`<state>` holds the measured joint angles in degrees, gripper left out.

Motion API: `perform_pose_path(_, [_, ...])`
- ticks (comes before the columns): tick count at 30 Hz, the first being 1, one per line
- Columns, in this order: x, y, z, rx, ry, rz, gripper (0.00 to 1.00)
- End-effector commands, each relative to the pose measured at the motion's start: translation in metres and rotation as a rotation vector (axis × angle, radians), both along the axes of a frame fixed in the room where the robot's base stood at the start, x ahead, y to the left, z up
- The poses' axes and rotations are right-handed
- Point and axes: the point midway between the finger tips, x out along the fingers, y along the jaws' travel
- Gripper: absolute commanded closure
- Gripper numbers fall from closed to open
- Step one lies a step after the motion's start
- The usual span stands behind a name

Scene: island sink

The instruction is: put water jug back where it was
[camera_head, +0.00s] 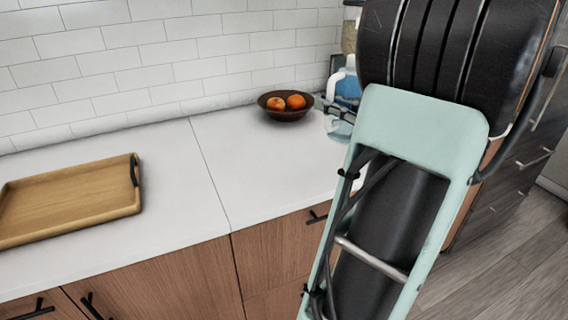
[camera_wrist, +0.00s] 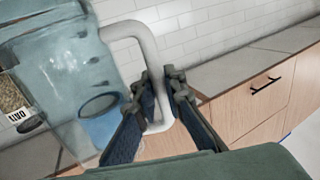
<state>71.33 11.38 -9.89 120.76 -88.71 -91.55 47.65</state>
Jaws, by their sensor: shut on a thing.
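The water jug (camera_wrist: 70,65) is a clear bluish vessel with a white handle, filling the left of the wrist view. My gripper (camera_wrist: 163,95) is shut on the lower part of the white handle. In the head view the jug (camera_head: 348,88) shows at the back right end of the white counter (camera_head: 165,170), partly hidden by my arm. The jug looks tilted in the wrist view because the camera itself is turned. I cannot tell whether its base touches the counter.
A dark bowl (camera_head: 286,113) with two orange fruits stands just left of the jug by the tiled wall. A wooden tray (camera_head: 70,205) lies at the counter's left. Bare counter lies between them. A labelled jar (camera_wrist: 12,98) shows behind the jug.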

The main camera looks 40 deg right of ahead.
Motion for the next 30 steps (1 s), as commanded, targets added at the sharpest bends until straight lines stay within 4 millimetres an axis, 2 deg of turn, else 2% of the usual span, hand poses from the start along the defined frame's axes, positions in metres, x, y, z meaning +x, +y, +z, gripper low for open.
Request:
perform_pose_path(5, [0.016,0.009,-0.007,0.001,-0.003,-0.004,1.00])
perform_pose_path(14, [0.080,0.041,-0.039,0.001,-0.003,-0.001,1.00])
perform_pose_path(18, [0.098,0.049,-0.067,0.003,-0.001,-0.003,1.00])
perform_pose_path(22, [0.110,0.055,-0.082,0.000,-0.002,-0.004,1.00])
perform_pose_path(30, [0.121,0.060,-0.096,0.000,-0.002,-0.004,1.00])
